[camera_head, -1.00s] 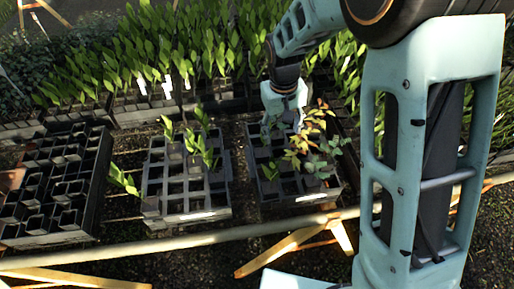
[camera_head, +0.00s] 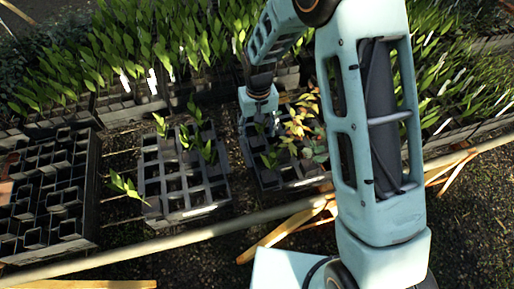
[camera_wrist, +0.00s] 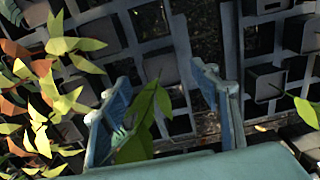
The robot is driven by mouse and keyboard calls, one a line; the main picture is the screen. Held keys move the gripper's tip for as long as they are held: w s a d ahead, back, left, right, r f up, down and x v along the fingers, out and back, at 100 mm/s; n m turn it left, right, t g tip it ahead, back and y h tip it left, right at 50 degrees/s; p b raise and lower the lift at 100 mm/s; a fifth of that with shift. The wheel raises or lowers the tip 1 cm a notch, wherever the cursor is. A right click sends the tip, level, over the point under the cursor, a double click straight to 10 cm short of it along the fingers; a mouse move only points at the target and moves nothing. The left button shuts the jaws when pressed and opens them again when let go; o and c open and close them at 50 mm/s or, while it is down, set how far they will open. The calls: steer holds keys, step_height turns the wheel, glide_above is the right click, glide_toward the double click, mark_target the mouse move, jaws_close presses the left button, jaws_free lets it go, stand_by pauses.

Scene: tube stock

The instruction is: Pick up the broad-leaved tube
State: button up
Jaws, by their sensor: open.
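My gripper (camera_wrist: 165,88) is open, with its two blue fingers apart in the wrist view. A plant with broad green leaves (camera_wrist: 146,118) shows between the fingers, nearer the left one; its tube and base are hidden. In the head view my gripper (camera_head: 262,118) points down over the back left of the right-hand tray (camera_head: 262,186). I cannot tell whether the fingers touch the leaves.
A yellow-and-orange-leaved plant (camera_head: 298,122) stands right of my gripper and shows at the left in the wrist view (camera_wrist: 40,105). A middle tray (camera_head: 185,205) holds several green seedlings. A dark tray (camera_head: 45,195) is at left. Dense plant rows (camera_head: 160,50) stand behind.

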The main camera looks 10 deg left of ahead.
mark_target(257, 140)
steer(key=shift+w+a+f+p, duration=0.1)
steer(key=shift+f+p, duration=0.2)
steer(key=shift+f, duration=0.95)
steer(key=shift+w+a+f+p, duration=0.1)
steer(key=shift+f+p, duration=0.15)
steer(key=shift+f, duration=0.95)
jaws_close()
